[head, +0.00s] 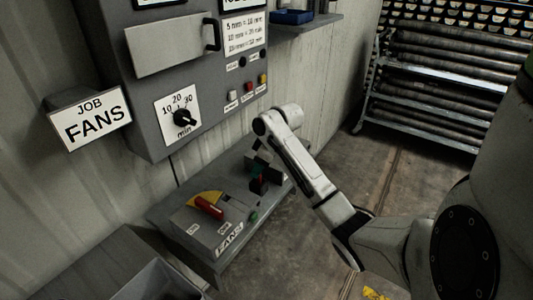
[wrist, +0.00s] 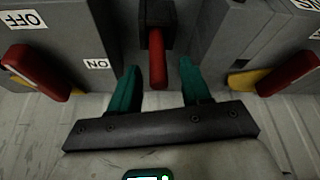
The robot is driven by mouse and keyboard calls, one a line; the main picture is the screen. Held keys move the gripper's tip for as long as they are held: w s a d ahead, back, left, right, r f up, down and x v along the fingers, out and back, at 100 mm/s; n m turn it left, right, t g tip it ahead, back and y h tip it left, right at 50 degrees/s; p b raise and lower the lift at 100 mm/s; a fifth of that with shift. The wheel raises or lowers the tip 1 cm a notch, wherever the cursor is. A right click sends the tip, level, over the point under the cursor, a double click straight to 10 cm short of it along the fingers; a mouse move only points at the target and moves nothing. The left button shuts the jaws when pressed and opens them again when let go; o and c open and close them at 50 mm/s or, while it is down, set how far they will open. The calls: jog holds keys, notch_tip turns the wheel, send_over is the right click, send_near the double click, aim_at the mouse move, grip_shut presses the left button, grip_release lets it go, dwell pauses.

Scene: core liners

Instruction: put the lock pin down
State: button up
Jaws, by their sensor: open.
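The lock pin (wrist: 158,65) looks like a red rod with its upper end at a dark block (wrist: 156,14) in the wrist view. A red bit of it shows by a black block (head: 259,186) on the grey FANS box in the head view. My gripper (wrist: 159,72) is open, its teal fingers to either side of the red rod with a gap on both sides. In the head view my gripper (head: 256,170) is low over the right part of the box, and the fingers are partly hidden. I cannot tell how deep the pin sits in the block.
A red lever (head: 208,207) on a yellow plate and a green button (head: 253,217) are on the grey box (head: 187,241). The wrist view shows red levers at left (wrist: 38,72) and right (wrist: 289,73). A control cabinet (head: 145,85) hangs above.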

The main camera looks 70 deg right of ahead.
jog(key=v, duration=0.9)
jog(key=shift+s+r, duration=0.15)
jog(key=shift+r, duration=0.25)
dwell(0.7)
